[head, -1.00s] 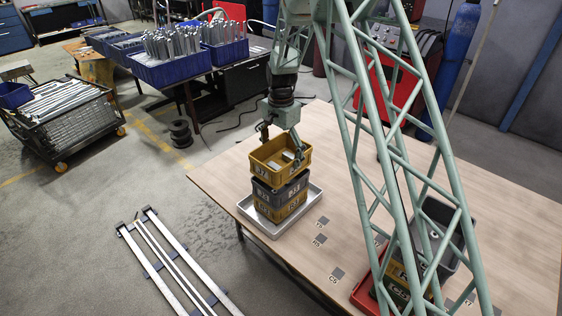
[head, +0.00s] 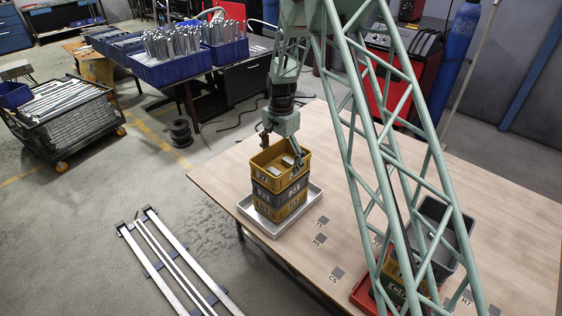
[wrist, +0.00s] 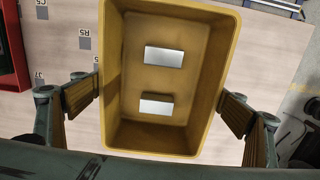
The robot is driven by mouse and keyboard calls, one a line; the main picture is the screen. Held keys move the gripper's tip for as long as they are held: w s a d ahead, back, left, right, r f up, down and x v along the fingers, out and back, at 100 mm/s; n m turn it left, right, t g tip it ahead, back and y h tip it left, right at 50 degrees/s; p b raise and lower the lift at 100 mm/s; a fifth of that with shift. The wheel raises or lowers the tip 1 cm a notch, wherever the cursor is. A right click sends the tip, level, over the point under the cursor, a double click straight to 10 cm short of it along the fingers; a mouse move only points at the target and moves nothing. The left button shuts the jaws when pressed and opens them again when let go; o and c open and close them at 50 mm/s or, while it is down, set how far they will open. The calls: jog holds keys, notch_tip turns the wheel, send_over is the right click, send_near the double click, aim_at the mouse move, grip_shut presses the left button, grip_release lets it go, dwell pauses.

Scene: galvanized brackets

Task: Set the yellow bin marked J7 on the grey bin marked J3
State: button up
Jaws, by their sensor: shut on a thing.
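The yellow bin J7 (head: 283,180) is the top of a stack in the head view, upright, directly over the grey bin J3 (head: 282,196). No gap shows between them, and their walls look lined up. The labels are too small to read surely. My gripper (head: 282,155) reaches down from above and is shut on the yellow bin, one finger at each of two opposite sides. In the wrist view the yellow bin (wrist: 160,12) fills the middle, with two pale metal pieces (wrist: 163,57) inside. The grey bin is hidden there.
Another yellow bin (head: 284,211) is under the grey one, on a light tray (head: 262,226) at the table's left edge. A red tray (head: 362,294) with more bins stands at the right, partly behind my arm. Dark labelled squares (head: 320,239) mark the table between them.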

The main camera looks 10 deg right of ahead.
jog(key=shift+f+b, duration=0.45)
jog(key=shift+f, duration=0.15)
jog(key=o, duration=0.8)
jog(key=shift+r, duration=0.1)
jog(key=shift+r+p, duration=0.55)
jog(key=shift+r, duration=0.2)
notch_tip(320, 180, up, 12)
jog(key=shift+f+b, duration=0.25)
jog(key=shift+b, duration=0.05)
dwell(0.3)
